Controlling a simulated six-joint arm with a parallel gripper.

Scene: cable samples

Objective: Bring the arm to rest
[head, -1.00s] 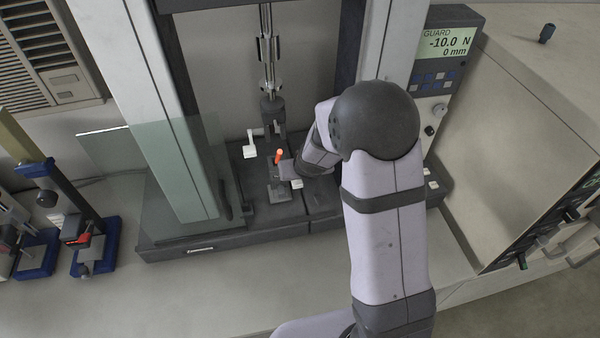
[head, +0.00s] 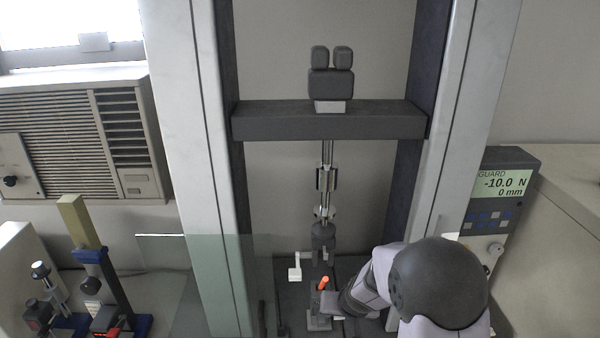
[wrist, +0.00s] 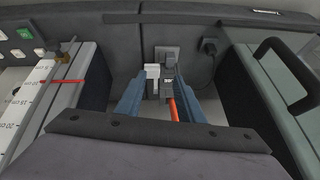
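My arm reaches in from the lower right of the head view, its dark rounded joint in front of the testing machine's right column (head: 470,90). My gripper (head: 325,300) is low in the machine, beside the lower clamp (head: 318,322) and a short orange rod-like piece (head: 323,283); its fingertips are hard to make out there. In the wrist view my gripper's two blue fingers (wrist: 160,88) stand apart, with the orange piece (wrist: 174,110) and grey and white clamp parts showing between them. I see nothing clearly pinched. The upper clamp (head: 324,238) hangs above.
The crosshead (head: 270,122) spans the columns. The display panel (head: 500,185) reads GUARD, -10.0 N, 0 mm. A clear guard panel (head: 205,285) stands at the left, near small blue-based stands (head: 140,325).

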